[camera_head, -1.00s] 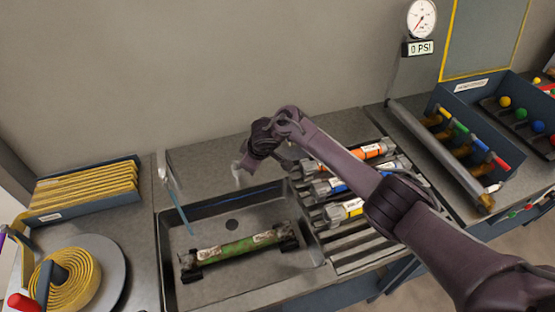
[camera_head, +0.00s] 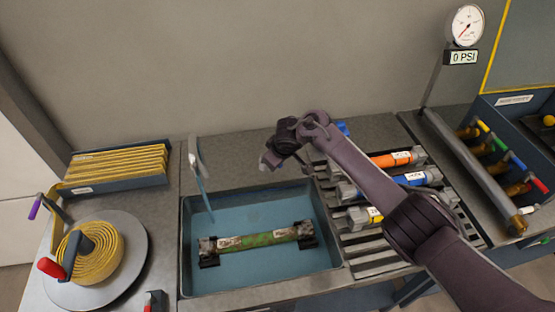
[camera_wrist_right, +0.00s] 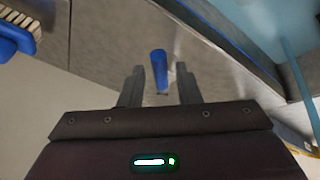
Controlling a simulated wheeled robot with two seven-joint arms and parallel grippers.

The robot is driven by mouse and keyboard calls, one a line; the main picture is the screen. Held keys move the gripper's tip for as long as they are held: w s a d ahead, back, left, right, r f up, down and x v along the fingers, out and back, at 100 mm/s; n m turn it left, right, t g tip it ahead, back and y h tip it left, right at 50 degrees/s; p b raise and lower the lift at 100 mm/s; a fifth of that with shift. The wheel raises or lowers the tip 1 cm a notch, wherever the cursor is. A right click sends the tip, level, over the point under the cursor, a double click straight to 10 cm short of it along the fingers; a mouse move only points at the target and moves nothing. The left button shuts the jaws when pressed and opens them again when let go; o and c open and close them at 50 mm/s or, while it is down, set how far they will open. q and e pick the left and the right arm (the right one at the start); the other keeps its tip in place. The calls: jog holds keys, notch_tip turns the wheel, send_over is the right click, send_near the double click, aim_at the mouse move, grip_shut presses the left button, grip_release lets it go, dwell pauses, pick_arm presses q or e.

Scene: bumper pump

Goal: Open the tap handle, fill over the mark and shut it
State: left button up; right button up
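The sink basin (camera_head: 188,262) holds blue-tinted water (camera_head: 225,270). I cannot make out a fill mark on its wall. A thin grey spout (camera_head: 193,150) stands at its back left, and a pale blue stream (camera_head: 204,190) runs from it. The stream also shows in the right wrist view (camera_wrist_right: 292,65). The right gripper (camera_head: 268,160) is behind the basin, angled down. In the wrist view its fingers (camera_wrist_right: 160,75) are apart, with a blue handle (camera_wrist_right: 159,64) between them and gaps on both sides. My left gripper is out of view.
A green, worn cylinder (camera_head: 255,240) lies in the basin. A rack of labelled cylinders (camera_head: 400,158) is to the right, partly behind my arm. A blue brush (camera_wrist_right: 15,35) is near the gripper. A yellow hose reel (camera_head: 95,255) stands left.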

jog(key=shift+o, duration=0.5)
jog(key=v, duration=0.7)
jog(key=shift+s+r, duration=0.2)
jog(key=shift+r, duration=0.15)
dwell(6.5)
